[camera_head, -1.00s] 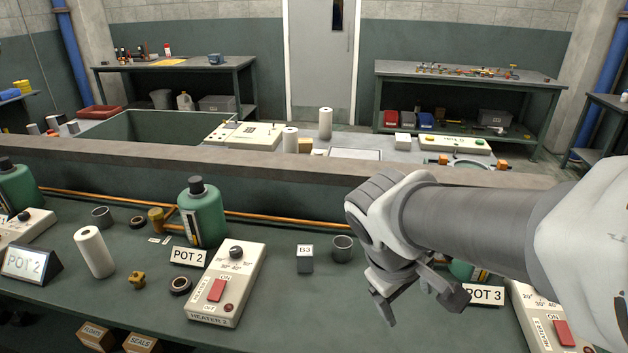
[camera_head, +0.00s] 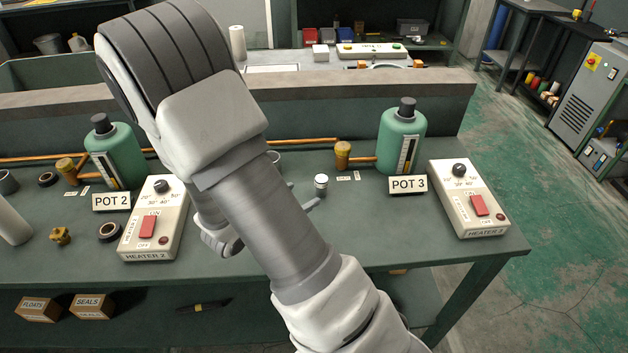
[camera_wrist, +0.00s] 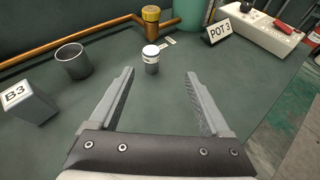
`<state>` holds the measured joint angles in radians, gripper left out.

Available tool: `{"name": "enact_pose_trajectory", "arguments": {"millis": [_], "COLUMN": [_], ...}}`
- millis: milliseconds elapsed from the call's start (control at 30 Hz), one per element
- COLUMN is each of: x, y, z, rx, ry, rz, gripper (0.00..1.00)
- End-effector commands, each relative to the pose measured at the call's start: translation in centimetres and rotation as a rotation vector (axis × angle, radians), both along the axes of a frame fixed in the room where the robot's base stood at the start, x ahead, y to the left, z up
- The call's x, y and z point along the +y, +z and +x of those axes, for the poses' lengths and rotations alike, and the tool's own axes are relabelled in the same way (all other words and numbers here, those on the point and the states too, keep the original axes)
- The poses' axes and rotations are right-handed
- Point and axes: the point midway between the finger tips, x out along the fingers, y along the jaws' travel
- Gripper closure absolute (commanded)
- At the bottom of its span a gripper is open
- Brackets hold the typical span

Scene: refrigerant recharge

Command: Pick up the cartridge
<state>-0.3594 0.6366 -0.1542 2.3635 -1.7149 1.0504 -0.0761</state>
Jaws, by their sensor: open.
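The cartridge appears to be a small grey cylinder with a white top (camera_wrist: 151,58), standing upright on the green bench. It also shows in the head view as the small white-topped cylinder (camera_head: 320,183), just right of my forearm. My gripper (camera_wrist: 160,76) is open and empty in the wrist view. Its two fingers point toward the cartridge, which stands beyond the fingertips, a little left of the middle of the gap. Nothing touches it. In the head view my arm hides most of the gripper.
A metal cup (camera_wrist: 73,62) and the B3 block (camera_wrist: 31,101) stand left of the fingers. Behind the cartridge are a brass fitting (camera_wrist: 151,20) and an orange pipe. The POT 3 sign (camera_head: 408,184), green pot (camera_head: 401,140) and heater (camera_head: 468,198) stand to the right.

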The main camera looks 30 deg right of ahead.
Motion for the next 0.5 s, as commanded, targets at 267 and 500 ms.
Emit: {"name": "enact_pose_trajectory", "arguments": {"millis": [267,500], "x": [-0.6,-4.8], "y": [-2.3,-4.4], "z": [1.4,3.6], "rx": [0.053,0.052], "ry": [0.080,0.077], "rz": [-0.042,-0.040], "gripper": [0.19,0.19]}}
